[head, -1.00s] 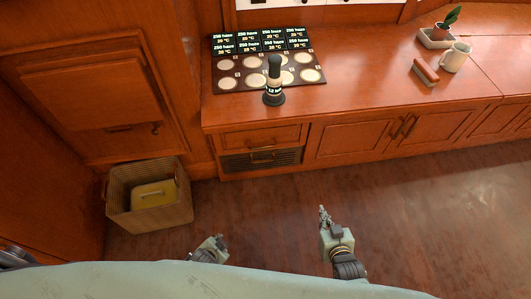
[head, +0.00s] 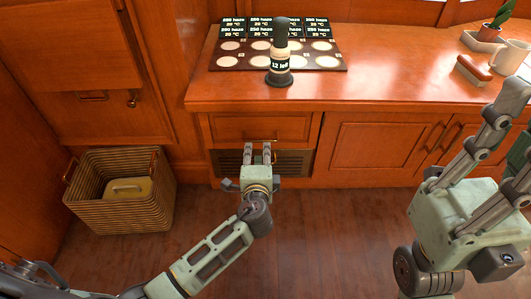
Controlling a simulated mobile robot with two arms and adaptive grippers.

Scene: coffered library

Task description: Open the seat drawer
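The seat drawer (head: 285,127) is a reddish wooden panel at the left end of the low bench cabinet, and it looks closed. Its handle is largely hidden behind my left gripper. My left gripper (head: 258,149) points at the lower part of the drawer front, just above the dark grille (head: 291,163). Its two fingers are apart, with a gap between them. I cannot tell whether they touch the handle. My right gripper (head: 518,130) is large at the right, close to the camera, fingers spread and empty, partly cut off by the frame edge.
The bench top (head: 390,88) carries a dark labelled bottle-like stamp (head: 281,64), a board of pale discs (head: 231,62), a brush (head: 474,71), a white mug (head: 508,58) and a potted plant (head: 489,35). A wicker basket (head: 120,214) stands on the floor at left.

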